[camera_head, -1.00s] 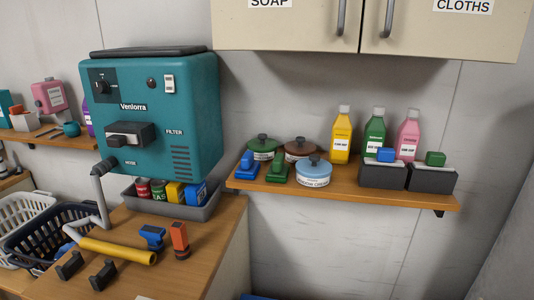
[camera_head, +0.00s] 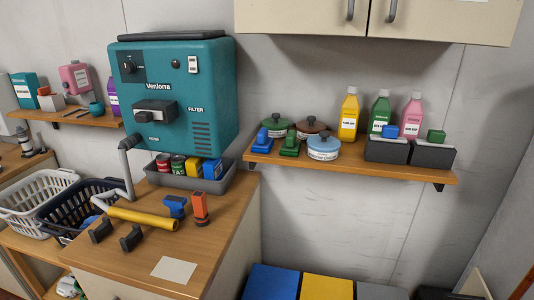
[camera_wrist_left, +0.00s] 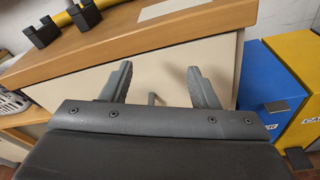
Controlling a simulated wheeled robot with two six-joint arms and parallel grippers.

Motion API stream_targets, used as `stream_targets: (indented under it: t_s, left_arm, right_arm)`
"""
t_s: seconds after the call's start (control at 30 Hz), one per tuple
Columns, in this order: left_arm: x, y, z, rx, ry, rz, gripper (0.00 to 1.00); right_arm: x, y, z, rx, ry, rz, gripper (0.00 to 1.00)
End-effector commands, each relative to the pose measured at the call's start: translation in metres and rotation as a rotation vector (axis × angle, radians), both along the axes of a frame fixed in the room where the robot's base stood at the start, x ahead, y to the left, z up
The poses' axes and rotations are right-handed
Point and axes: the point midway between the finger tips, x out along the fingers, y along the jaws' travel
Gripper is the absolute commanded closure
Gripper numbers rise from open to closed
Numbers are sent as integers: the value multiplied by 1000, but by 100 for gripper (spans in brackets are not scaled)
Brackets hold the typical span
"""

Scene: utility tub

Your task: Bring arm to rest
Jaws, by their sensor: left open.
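My left gripper (camera_wrist_left: 158,75) shows in the left wrist view, with its two dark fingers apart and nothing between them. The fingers point at the pale front of the cabinet (camera_wrist_left: 173,70) under the wooden counter (camera_wrist_left: 130,48). I cannot tell whether they touch it. Neither arm nor gripper shows in the head view. My right gripper is in neither view.
The counter (camera_head: 215,240) holds a teal machine (camera_head: 180,100), a yellow tube (camera_head: 143,218) and two black brackets (camera_head: 130,238). Blue (camera_head: 270,284) and yellow (camera_head: 326,288) boxes stand low to the right. Baskets (camera_head: 40,200) stand left. A shelf (camera_head: 400,173) juts from the wall.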

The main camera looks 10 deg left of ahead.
Motion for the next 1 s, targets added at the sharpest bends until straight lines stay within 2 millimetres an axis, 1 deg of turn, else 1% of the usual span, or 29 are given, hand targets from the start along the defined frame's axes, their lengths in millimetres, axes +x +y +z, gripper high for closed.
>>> stream_targets:
  t_s: [0.03, 0.17, 0.27, 0.3, 0.37, 0.4, 0.47, 0.5, 0.57, 0.6, 0.67, 0.7, 0.77, 0.8, 0.87, 0.9, 1.0]
  left_arm:
    - [-2, 3, -15, 60, 26, 1, 45]
    - [-9, 11, -55, 259, 104, -16, 45]
    - [-21, 18, -98, 457, 190, -54, 45]
    - [-28, 20, -118, 552, 234, -80, 45]
    - [-43, 23, -153, 709, 307, -138, 45]
    - [-54, 24, -176, 818, 358, -190, 45]
    - [-73, 25, -209, 973, 431, -282, 45]
    - [-87, 24, -231, 1075, 476, -353, 45]
    - [-110, 22, -261, 1220, 536, -475, 45]
    - [-127, 20, -281, 1309, 572, -566, 45]
    - [-153, 14, -308, 1437, 615, -717, 45]
    - [-173, 10, -325, 1515, 635, -827, 45]
    - [-202, 3, -349, 1623, 651, -1005, 45]
    - [-222, -3, -362, 1686, 651, -1130, 45]
    - [-252, -12, -380, 1765, 635, -1316, 45]
    - [-270, -17, -389, 1811, 612, -1436, 45]
    - [-309, -31, -406, 1885, 536, -1695, 45]
  right_arm:
    - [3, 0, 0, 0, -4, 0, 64]
    - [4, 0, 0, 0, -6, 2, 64]
    - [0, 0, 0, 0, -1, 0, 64]
    - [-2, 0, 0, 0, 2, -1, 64]
    - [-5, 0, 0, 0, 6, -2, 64]
    - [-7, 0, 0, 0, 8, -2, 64]
    - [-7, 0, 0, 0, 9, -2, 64]
    - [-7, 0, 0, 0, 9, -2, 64]
    - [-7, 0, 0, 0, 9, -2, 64]
    - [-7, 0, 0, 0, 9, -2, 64]
    - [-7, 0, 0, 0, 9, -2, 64]
    - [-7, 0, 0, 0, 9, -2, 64]
    - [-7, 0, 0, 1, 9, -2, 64]
    - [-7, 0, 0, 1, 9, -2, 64]
    - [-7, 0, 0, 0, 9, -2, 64]
    - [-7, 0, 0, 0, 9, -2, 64]
    - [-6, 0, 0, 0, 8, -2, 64]
